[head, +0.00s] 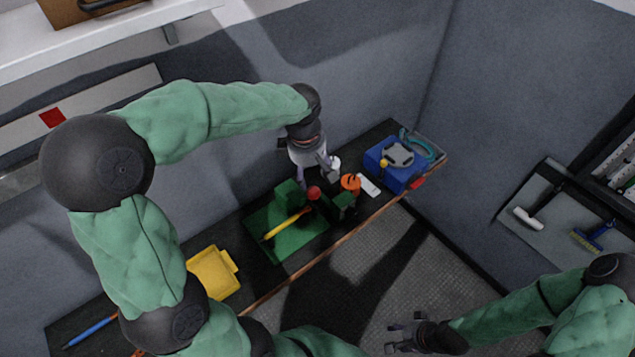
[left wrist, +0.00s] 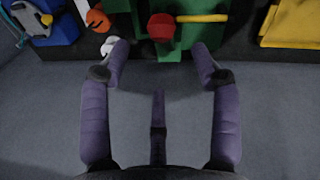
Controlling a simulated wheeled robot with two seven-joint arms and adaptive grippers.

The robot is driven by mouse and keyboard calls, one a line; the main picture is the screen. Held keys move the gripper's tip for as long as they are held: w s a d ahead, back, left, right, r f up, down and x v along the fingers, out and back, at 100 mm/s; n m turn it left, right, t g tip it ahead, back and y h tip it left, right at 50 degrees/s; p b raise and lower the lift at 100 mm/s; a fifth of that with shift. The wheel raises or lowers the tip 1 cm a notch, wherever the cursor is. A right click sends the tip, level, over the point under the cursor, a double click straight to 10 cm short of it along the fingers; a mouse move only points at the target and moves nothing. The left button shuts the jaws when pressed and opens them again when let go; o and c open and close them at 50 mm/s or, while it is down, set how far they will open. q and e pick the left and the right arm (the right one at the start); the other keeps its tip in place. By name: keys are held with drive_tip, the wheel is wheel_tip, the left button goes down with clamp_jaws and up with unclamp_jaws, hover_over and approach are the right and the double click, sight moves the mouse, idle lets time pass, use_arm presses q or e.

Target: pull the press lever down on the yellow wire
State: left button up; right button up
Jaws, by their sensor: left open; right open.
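A green press (head: 284,250) stands on the dark bench in the head view; its green body (left wrist: 140,18) is at the top of the left wrist view. Its lever ends in a red knob (head: 314,193), also in the left wrist view (left wrist: 161,27). The yellow wire (head: 285,225) lies across the press as a straight rod; part of it shows in the left wrist view (left wrist: 203,18). My left gripper (head: 318,174) is open and empty near the knob. In the left wrist view the knob appears between and beyond its fingertips (left wrist: 160,50). My right gripper (head: 392,338) is open, away from the bench.
An orange part (head: 350,182) and a white piece (head: 369,186) are just right of the press. A blue box (head: 392,172) stands at the bench's right end. A yellow tray (head: 212,273) is left of the press. The grey wall rises behind the bench.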

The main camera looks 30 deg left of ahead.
sight(313, 190)
use_arm(q)
drive_tip(key=f, duration=0.6)
drive_tip(key=w+f, duration=0.1)
drive_tip(key=f, duration=0.2)
drive_tip(key=shift+f, duration=0.4)
clamp_jaws()
